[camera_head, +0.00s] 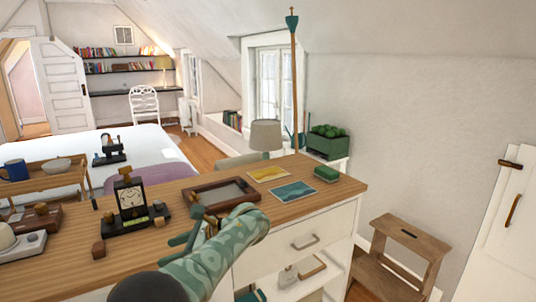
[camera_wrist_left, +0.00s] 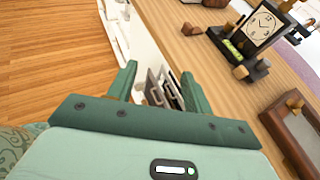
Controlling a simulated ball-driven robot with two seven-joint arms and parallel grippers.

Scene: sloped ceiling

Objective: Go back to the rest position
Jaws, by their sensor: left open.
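My left gripper (camera_head: 192,232) is at the front edge of the wooden dresser top (camera_head: 330,192), partly hidden behind my patterned green forearm. In the left wrist view its two green fingers (camera_wrist_left: 160,78) stand apart with nothing held between them. Beyond them are the dresser's edge and an open drawer space with dark and grey items. The black clock (camera_head: 131,200) stands on the dresser top left of the gripper, and also shows in the left wrist view (camera_wrist_left: 262,28).
A brown-framed tray (camera_head: 245,204), two cards (camera_head: 292,191) and a green block (camera_head: 327,173) lie on the dresser top. A wooden step stool (camera_head: 402,240) stands right of the dresser. Bare floor (camera_wrist_left: 50,60) shows beside it.

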